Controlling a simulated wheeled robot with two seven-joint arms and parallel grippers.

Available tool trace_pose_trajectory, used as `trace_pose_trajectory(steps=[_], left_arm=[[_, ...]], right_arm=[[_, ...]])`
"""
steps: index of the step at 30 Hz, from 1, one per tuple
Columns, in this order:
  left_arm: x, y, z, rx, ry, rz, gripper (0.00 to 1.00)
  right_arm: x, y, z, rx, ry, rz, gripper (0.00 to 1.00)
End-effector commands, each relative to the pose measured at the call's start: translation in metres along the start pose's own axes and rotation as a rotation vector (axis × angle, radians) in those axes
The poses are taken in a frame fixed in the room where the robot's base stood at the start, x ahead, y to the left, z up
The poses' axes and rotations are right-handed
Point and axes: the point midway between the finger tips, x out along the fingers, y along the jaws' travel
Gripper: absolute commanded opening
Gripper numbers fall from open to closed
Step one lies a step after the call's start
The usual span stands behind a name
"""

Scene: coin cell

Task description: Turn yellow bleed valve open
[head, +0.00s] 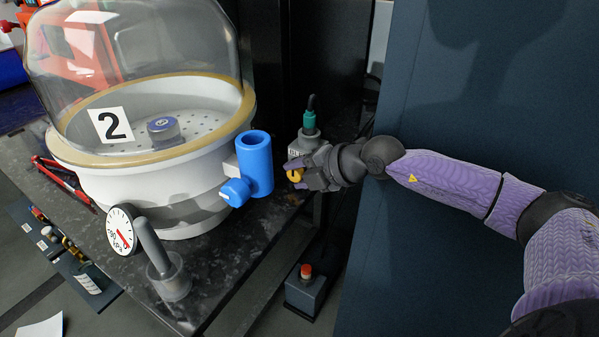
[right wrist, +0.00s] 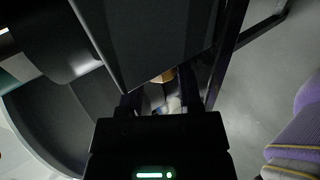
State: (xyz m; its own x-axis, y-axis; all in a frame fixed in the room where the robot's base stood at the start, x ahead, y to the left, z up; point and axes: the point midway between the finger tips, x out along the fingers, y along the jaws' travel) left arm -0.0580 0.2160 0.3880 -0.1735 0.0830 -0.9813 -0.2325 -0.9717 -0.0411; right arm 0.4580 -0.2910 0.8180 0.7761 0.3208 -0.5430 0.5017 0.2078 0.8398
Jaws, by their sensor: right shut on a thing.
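The yellow bleed valve (head: 295,175) shows in the head view as a small yellow knob at the right of the blue cylinder, near the table's right edge. My right gripper (head: 298,173) is shut on it, with its fingers covering part of the knob. In the right wrist view a small yellow-tan patch of the valve (right wrist: 163,76) shows beyond the fingers (right wrist: 165,100); the rest is hidden by dark parts. The valve's exact angle cannot be told. My left gripper is not in view.
A white chamber (head: 150,195) with a clear dome stands on the dark table (head: 225,270). A blue cylinder (head: 257,165), a gauge (head: 121,230) and a green-topped fitting (head: 309,122) are close by. A red-button box (head: 306,285) stands below. A dark blue panel (head: 480,90) is at right.

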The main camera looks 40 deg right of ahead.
Motion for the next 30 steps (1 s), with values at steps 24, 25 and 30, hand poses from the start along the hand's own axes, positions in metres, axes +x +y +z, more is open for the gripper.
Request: trace_pose_trajectory(steps=[24, 25, 30], left_arm=[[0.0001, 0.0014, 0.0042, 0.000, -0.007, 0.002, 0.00], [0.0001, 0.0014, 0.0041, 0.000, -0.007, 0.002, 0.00], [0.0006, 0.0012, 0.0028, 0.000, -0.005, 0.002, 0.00]], right_arm=[[0.0008, -0.0028, -0.0006, 0.002, 0.002, -0.008, 0.80], [0.0009, -0.0029, -0.0006, 0.002, 0.002, -0.008, 0.80], [0.0011, -0.0028, -0.0007, 0.001, 0.003, -0.027, 0.80]])
